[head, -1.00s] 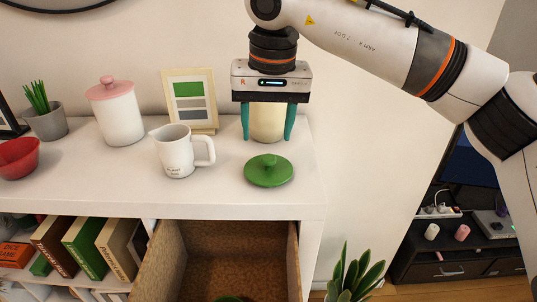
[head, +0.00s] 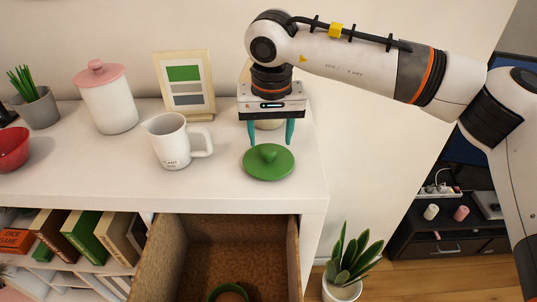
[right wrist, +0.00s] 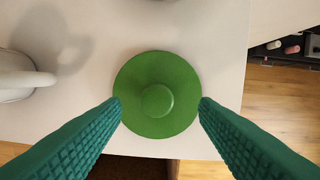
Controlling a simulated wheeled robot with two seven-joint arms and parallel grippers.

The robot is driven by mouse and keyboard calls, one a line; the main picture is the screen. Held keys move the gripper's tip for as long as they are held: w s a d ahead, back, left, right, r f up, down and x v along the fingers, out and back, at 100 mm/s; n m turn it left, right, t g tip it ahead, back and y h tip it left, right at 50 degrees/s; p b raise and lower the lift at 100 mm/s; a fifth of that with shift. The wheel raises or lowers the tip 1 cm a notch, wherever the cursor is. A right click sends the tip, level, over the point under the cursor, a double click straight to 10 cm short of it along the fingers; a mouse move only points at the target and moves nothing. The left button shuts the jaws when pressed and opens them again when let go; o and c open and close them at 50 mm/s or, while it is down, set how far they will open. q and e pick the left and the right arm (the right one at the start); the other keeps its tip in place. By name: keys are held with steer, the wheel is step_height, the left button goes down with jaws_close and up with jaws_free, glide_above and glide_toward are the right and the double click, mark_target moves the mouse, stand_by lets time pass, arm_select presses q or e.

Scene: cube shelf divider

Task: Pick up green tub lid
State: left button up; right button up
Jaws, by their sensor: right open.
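The green tub lid (head: 268,163) lies flat on the white shelf top, near its front right corner, with its round knob up. In the right wrist view the lid (right wrist: 157,95) sits centred between the two teal fingers, with its knob facing the camera. My right gripper (head: 270,140) points down over the lid with its fingers spread wide and nothing between them. In the head view it appears slightly behind the lid; its height above it is hard to tell. A cream tub (head: 268,122) behind the gripper is mostly hidden by it. My left gripper is out of view.
A white pitcher (head: 172,142) stands left of the lid, its handle toward it. A picture frame (head: 186,84), a pink-lidded canister (head: 108,99) and a red bowl (head: 12,149) are farther left. Below, an open drawer (head: 292,258) juts out with a green-rimmed object inside.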

mark_target(269, 148)
steer(key=shift+w+a+f+p, duration=0.1)
steer(key=shift+f+p, duration=0.15)
steer(key=shift+f, duration=0.6)
steer(key=shift+w+a+f+p, duration=0.1)
steer(key=shift+f+p, duration=0.1)
steer(key=shift+f, duration=0.6)
jaws_close()
steer(key=shift+r, duration=0.1)
